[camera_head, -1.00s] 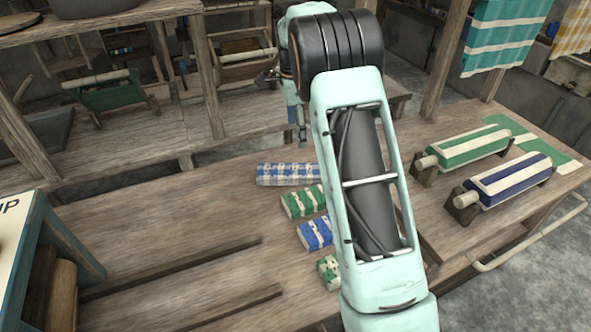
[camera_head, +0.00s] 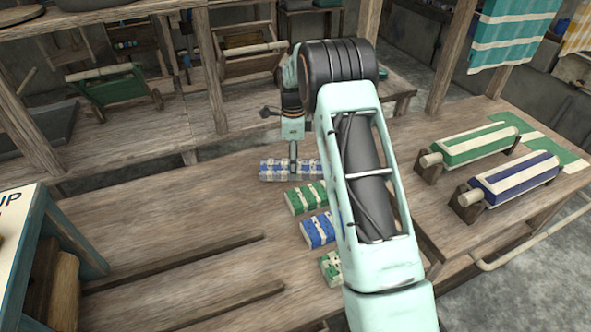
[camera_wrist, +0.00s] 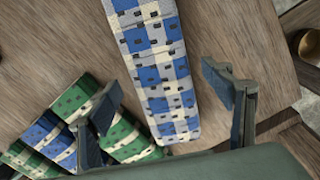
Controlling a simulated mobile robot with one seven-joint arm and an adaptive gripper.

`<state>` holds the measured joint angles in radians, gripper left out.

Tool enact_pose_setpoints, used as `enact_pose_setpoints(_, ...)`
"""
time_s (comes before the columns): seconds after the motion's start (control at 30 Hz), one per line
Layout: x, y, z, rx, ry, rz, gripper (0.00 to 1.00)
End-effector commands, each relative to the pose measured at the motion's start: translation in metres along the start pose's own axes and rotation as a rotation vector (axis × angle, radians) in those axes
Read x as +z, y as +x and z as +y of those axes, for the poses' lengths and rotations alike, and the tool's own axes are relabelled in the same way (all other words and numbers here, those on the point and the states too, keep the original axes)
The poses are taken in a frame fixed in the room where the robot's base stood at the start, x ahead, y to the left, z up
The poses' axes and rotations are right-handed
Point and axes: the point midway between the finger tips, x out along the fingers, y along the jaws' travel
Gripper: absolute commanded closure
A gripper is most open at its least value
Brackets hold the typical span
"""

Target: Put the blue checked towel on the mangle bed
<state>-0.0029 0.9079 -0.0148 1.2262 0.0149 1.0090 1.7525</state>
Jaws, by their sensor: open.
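The blue checked towel (camera_head: 274,170) lies as a folded, long bundle at the back of the bench, blue and white with small dark marks. My gripper (camera_head: 293,164) points down over its middle. In the wrist view the towel (camera_wrist: 160,75) runs between the two spread fingers of my gripper (camera_wrist: 166,96), with a gap on each side. The fingers are open and hold nothing. I cannot tell for certain which surface is the mangle bed; two dark parallel rails (camera_head: 190,262) lie on the bench at front left.
Green (camera_head: 306,198), blue (camera_head: 319,230) and green checked (camera_head: 330,266) bundles lie in a row in front of the towel. A green striped roller (camera_head: 475,147) and a blue striped roller (camera_head: 512,178) sit at right.

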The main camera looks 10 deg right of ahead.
Motion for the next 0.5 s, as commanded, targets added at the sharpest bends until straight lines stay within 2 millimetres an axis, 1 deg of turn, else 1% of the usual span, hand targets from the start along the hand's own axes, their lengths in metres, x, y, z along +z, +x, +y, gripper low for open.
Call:
enact_pose_setpoints(0.03, -0.0010, 0.0073, -0.0004, 0.000, 0.001, 0.000, 0.26)
enact_pose_setpoints(0.13, -0.0009, 0.0137, -0.0006, -0.001, 0.001, 0.001, 0.26)
enact_pose_setpoints(0.37, -0.0008, 0.0150, -0.0008, -0.002, 0.001, 0.001, 0.26)
enact_pose_setpoints(0.5, -0.0008, 0.0149, -0.0008, -0.002, 0.000, 0.001, 0.40)
